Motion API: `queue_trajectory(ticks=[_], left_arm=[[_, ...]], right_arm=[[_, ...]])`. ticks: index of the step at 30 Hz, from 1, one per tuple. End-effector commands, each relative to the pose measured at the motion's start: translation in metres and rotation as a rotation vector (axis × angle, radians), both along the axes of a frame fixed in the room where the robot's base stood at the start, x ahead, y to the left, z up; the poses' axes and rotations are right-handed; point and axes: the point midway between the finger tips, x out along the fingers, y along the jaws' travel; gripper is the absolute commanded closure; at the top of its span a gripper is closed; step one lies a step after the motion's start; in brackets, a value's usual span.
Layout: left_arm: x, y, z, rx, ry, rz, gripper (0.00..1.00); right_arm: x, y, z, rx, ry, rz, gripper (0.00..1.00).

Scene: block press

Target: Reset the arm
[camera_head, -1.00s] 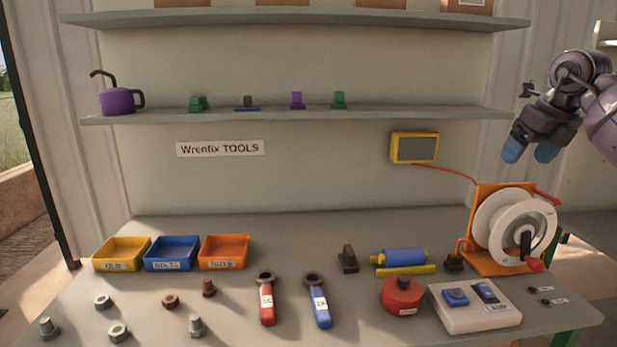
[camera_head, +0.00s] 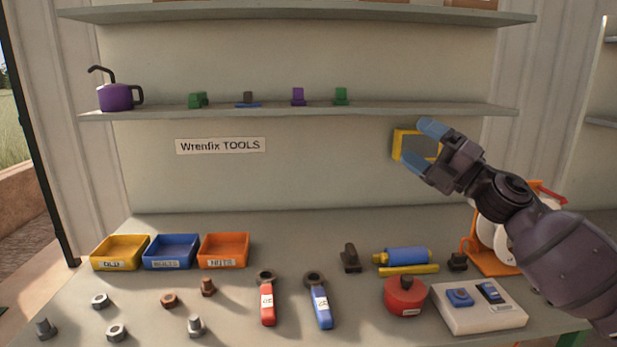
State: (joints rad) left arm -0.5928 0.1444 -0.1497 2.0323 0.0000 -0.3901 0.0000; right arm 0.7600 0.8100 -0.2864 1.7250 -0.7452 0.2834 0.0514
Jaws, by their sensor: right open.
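My right arm (camera_head: 565,245) reaches in from the lower right. Its gripper (camera_head: 422,146) has blue fingertips spread apart, is open and holds nothing. It is in front of the yellow-framed grey screen (camera_head: 403,145) on the back wall and covers part of it. Whether it touches the screen cannot be told. My left gripper is not in view.
The arm partly hides the orange-framed reel (camera_head: 484,255). The bench bears a white box (camera_head: 470,318), a red round can (camera_head: 405,297), a blue cylinder (camera_head: 407,257), red (camera_head: 267,305) and blue (camera_head: 320,306) wrenches, and three bins (camera_head: 170,262). A shelf (camera_head: 300,110) runs above.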

Motion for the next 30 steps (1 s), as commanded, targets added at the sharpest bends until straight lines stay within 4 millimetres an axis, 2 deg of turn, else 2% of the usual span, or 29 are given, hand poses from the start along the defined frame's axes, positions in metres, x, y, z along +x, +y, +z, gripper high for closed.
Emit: queue_trajectory(ticks=[1,8,14,15,21,24,30], left_arm=[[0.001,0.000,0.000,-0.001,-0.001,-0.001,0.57],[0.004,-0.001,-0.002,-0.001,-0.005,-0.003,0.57],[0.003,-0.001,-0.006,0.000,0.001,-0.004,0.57],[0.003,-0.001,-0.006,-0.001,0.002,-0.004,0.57],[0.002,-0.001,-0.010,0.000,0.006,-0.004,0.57],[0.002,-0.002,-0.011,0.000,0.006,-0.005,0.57],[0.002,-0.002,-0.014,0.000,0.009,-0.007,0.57]], right_arm=[[-0.001,-0.003,-0.026,0.101,0.077,-0.018,0.24],[-0.014,-0.024,-0.135,0.478,0.421,-0.133,0.24],[-0.047,-0.039,-0.239,0.731,0.727,-0.243,0.24],[-0.056,-0.041,-0.260,0.776,0.785,-0.265,0.24],[-0.113,-0.048,-0.354,0.979,1.052,-0.365,0.24],[-0.147,-0.049,-0.394,1.069,1.161,-0.409,0.24],[-0.220,-0.053,-0.459,1.229,1.312,-0.493,0.24]])
